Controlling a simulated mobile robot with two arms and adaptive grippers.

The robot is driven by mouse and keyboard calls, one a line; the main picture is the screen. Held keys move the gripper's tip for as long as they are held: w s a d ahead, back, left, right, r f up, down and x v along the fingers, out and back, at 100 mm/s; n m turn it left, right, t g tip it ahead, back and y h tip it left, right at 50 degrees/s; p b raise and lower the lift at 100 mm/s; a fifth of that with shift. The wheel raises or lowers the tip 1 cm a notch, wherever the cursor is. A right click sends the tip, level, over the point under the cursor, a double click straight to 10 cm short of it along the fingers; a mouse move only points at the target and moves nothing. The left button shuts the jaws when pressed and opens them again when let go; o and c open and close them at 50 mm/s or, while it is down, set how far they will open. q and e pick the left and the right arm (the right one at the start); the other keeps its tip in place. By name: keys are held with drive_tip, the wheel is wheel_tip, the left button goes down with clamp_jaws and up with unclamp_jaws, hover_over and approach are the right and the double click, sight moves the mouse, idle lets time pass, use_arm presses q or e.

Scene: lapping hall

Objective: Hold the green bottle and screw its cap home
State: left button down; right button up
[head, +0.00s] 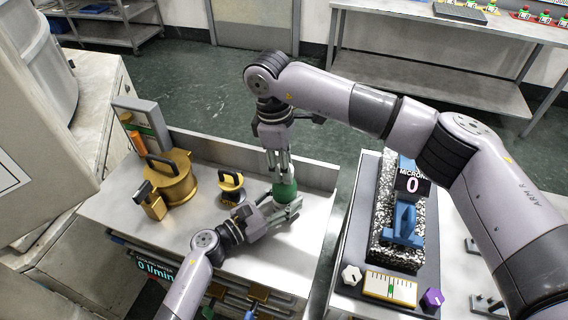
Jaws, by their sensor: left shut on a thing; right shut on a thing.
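The green bottle (285,191) stands upright on the metal bench (145,216), near its right side. My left gripper (288,207) comes in low from the left and is shut around the lower part of the bottle. My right gripper (280,174) points down from above and is shut at the bottle's top. The cap is hidden between the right gripper's fingers, so I cannot tell how far it sits on the neck.
A large brass pot-like piece (172,184) and a small brass piece with a black handle (231,188) stand left of the bottle. To the right, past a gap, a second bench carries a granite block (410,258) with a blue device (404,222). A raised ledge (318,177) runs behind the bottle.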

drive_tip(key=shift+m, duration=0.4)
drive_tip(key=o, duration=0.8)
drive_tip(key=shift+r, duration=2.25)
drive_tip(key=shift+c, duration=0.4)
